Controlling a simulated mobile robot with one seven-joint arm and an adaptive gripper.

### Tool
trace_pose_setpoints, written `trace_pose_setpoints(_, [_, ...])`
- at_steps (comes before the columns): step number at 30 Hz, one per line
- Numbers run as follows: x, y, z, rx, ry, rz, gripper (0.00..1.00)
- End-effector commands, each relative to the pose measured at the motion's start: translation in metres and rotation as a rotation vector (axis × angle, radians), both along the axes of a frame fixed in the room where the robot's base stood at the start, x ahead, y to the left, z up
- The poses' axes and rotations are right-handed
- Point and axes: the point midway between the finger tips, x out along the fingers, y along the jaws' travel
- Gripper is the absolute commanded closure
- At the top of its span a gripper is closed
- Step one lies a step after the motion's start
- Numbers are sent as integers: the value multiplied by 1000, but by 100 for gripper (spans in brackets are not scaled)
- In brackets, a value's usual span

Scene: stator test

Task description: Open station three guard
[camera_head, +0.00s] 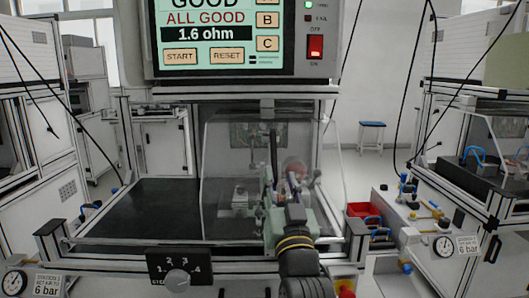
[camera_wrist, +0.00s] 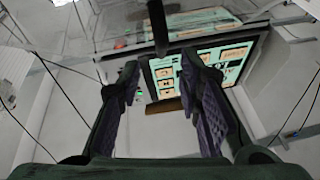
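The station guard (camera_head: 225,160) is a clear panel over the right part of the middle station in the head view. It stands upright, and the fixture behind it shows through. A dark upright bar, which looks like its handle (camera_head: 273,150), is in front of the panel. My gripper (camera_head: 281,172) is in front of the guard at this bar. In the wrist view, my gripper (camera_wrist: 160,68) has its two fingers apart with nothing between their pads. The dark bar (camera_wrist: 158,28) shows between and just beyond the fingertips. Contact cannot be told.
A test screen (camera_head: 225,35) reading ALL GOOD hangs above the station; it also shows in the wrist view (camera_wrist: 205,65). A numbered knob (camera_head: 178,279) is at the front. The dark bed (camera_head: 145,210) left of the guard is bare. A red bin (camera_head: 362,210) is at right.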

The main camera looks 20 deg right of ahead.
Motion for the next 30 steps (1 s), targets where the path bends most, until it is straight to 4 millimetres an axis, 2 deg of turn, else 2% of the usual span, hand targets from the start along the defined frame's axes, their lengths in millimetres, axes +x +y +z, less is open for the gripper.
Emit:
trace_pose_setpoints(6, [40, -6, 21, 0, 0, 3, 68])
trace_pose_setpoints(13, [71, -11, 32, 0, -1, 3, 68])
trace_pose_setpoints(18, [80, -13, 35, -1, -1, 3, 68])
trace_pose_setpoints(26, [81, -13, 34, -1, -1, 3, 68])
trace_pose_setpoints(30, [81, -13, 34, -1, -1, 3, 76])
